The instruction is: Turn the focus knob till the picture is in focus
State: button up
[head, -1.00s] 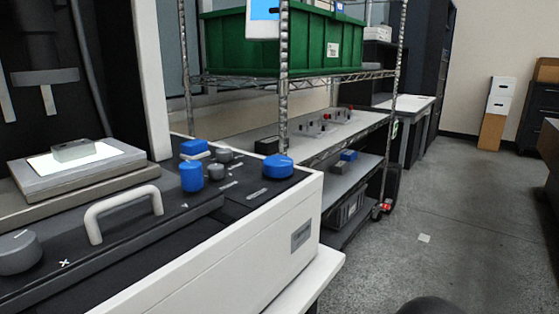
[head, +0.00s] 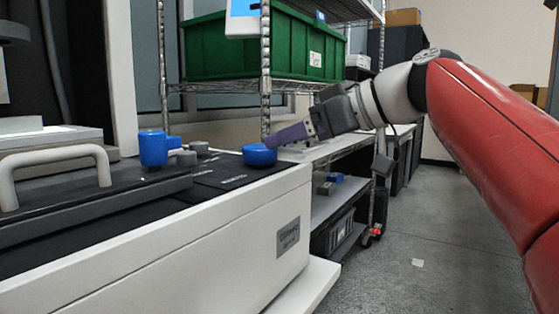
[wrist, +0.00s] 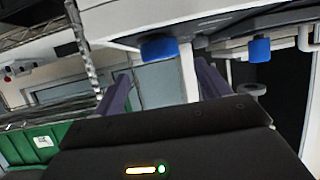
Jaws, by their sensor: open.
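The machine's black panel carries a round blue knob (head: 259,155) at its right front corner. A taller blue knob (head: 153,148) stands further left, with another blue knob (head: 174,142) partly hidden behind it and small grey knobs beside it. The labels are too small to read, so I cannot tell which knob is for focus. My gripper (head: 276,138) reaches in from the right, its fingers beside the corner knob; contact cannot be told. In the wrist view my gripper (wrist: 162,72) is open and empty, with a blue knob (wrist: 158,48) ahead between its fingertips.
A grey handle (head: 60,160) rises from the panel at the left. A wire shelf with a green bin (head: 225,48) stands close behind the machine. A partly cut-off blue-and-white screen (head: 243,18) hangs there. Grey floor (head: 440,235) is clear at right.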

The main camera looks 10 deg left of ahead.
aim_at(262, 147)
jog(key=x, duration=0.7)
jog(key=shift+w+a, duration=0.15)
jog(key=shift+a, duration=0.25)
jog(key=c, duration=1)
